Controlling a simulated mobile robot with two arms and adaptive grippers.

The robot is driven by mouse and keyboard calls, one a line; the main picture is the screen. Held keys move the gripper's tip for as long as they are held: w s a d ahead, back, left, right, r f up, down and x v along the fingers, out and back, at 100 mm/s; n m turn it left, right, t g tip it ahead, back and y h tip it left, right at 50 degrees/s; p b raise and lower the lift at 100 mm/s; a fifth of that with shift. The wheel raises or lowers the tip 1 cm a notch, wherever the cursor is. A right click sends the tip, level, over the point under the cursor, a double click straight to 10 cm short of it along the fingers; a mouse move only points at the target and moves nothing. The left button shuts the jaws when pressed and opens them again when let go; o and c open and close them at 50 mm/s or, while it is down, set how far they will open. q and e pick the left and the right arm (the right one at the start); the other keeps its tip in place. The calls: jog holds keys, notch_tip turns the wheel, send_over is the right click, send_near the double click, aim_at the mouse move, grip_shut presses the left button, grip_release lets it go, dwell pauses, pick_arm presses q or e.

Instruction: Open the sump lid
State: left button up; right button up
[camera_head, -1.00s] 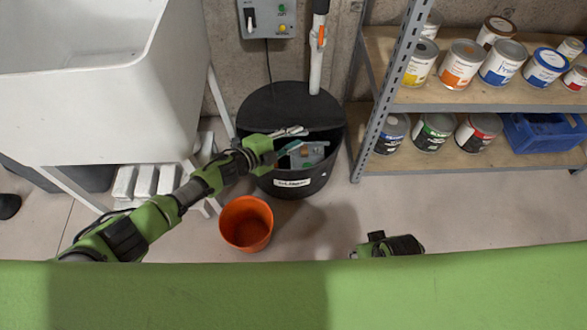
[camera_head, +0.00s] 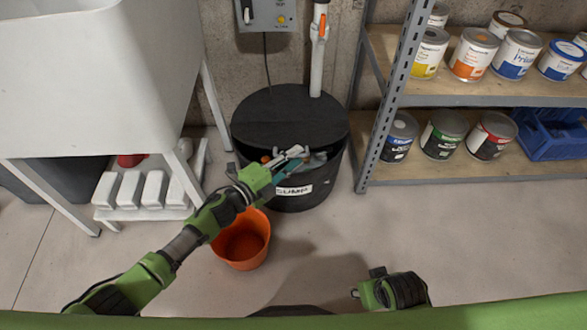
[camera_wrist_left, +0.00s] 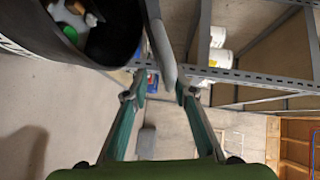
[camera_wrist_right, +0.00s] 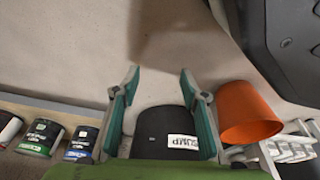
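The sump is a round black tub (camera_head: 292,202) with a SUMP label, standing on the floor by the wall. Its dark lid (camera_head: 288,112) covers the back; a gap at the front shows items inside. My left gripper (camera_head: 290,158) is at this front gap. In the left wrist view its fingers (camera_wrist_left: 158,95) are spread, with a thin grey edge (camera_wrist_left: 162,45), perhaps the lid's, reaching between them; contact is unclear. The tub (camera_wrist_left: 110,45) shows there at upper left. My right gripper (camera_wrist_right: 158,85) is open and empty, away from the tub (camera_wrist_right: 150,125).
An orange bucket (camera_head: 240,243) stands in front of the tub, below my left arm. A white sink (camera_head: 100,85) is at left, a paint-can shelf (camera_head: 480,95) at right. A pipe (camera_head: 317,60) rises behind the tub. The floor at front right is clear.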

jog(key=shift+f+b, duration=0.4)
jog(key=shift+f, duration=0.35)
